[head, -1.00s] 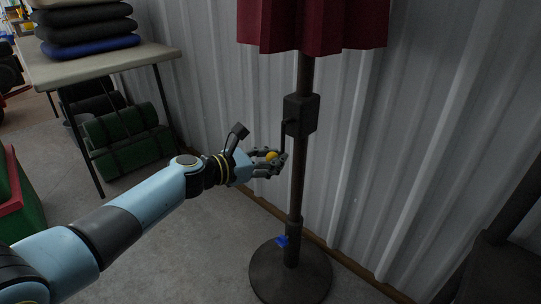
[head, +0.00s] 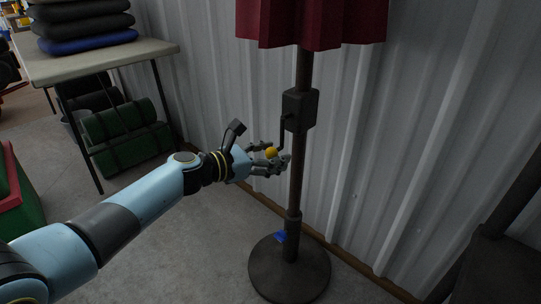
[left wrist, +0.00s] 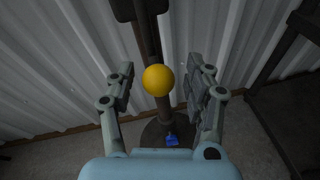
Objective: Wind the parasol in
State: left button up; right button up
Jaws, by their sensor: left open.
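The parasol's dark red canopy (head: 312,22) hangs at the top of the head view, only its lower edge showing. Its dark pole (head: 297,175) runs down to a round base (head: 290,268). A black crank box (head: 299,109) sits on the pole, with a crank arm hanging from it to a yellow ball knob (head: 271,153). My left gripper (head: 272,160) is open at the knob. In the left wrist view the yellow knob (left wrist: 158,80) lies between the spread fingers (left wrist: 160,88), with a gap on each side. My right gripper is not in view.
A corrugated metal wall (head: 430,110) stands close behind the pole. A table (head: 95,62) with stacked cushions (head: 84,22) is at the left, green rolls (head: 128,137) beneath it. A blue knob (head: 281,237) sits low on the pole. Dark equipment (head: 490,270) stands at the right.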

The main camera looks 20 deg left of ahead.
pick_arm(q)
jog(key=v, duration=1.2)
